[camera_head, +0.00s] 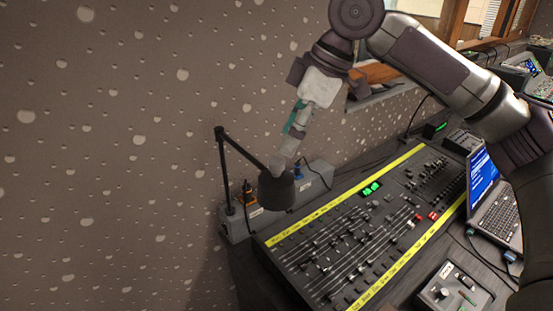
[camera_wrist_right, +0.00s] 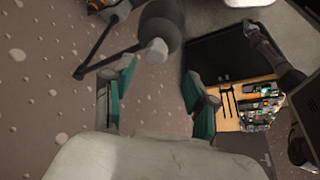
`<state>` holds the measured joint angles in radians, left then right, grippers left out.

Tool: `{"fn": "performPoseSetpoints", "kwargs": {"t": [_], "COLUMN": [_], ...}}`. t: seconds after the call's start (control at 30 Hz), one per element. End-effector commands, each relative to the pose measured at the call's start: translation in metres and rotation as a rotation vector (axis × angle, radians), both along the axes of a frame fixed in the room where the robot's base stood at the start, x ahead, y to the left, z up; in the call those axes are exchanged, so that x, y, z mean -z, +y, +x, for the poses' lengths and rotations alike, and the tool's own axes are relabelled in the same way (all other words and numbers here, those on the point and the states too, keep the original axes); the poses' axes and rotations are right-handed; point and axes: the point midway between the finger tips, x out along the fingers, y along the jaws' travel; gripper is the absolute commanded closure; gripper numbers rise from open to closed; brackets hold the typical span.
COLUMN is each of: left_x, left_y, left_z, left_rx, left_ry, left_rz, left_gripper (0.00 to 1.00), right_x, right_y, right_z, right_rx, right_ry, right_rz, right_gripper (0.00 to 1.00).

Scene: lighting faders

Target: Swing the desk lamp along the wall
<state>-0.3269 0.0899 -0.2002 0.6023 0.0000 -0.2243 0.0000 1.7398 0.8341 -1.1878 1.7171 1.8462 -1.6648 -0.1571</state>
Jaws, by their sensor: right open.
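The black desk lamp (camera_head: 277,190) stands by the wall at the left end of the mixing desk. It has a thin upright post, a slanting arm and a dark round shade. My right gripper (camera_head: 284,156) reaches down from the upper right, its grey fingertips overlapping the top of the shade. In the right wrist view my right gripper (camera_wrist_right: 180,74) has its teal-sided fingers spread apart. My left gripper is not in view.
The fader desk (camera_head: 340,235) with yellow strips lies below and right of the lamp. A grey box (camera_head: 318,180) with plugs runs along the wall behind. A laptop (camera_head: 497,205) and a small control box (camera_head: 452,292) are at the right. The wall (camera_head: 110,160) left of the lamp is clear.

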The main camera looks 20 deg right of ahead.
Motion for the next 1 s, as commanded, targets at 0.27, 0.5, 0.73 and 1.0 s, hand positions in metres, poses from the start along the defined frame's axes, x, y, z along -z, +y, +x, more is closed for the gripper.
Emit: {"fn": "performPoseSetpoints", "kwargs": {"t": [0.27,0.5,0.73,1.0], "left_x": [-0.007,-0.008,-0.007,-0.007], "left_y": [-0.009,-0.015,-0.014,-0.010], "left_z": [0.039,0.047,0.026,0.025], "left_rx": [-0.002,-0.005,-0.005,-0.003], "left_ry": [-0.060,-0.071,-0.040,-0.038], "left_rz": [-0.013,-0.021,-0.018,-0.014], "left_gripper": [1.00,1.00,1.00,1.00], "right_x": [0.047,0.064,0.065,0.064], "right_y": [0.018,0.024,0.025,0.024], "right_z": [0.008,0.011,0.011,0.011], "right_rx": [0.000,-0.001,-0.001,-0.001], "right_ry": [0.001,0.000,-0.001,-0.001], "right_rz": [-0.001,0.000,0.001,0.001], "right_gripper": [0.43,0.43,0.43,0.81]}}
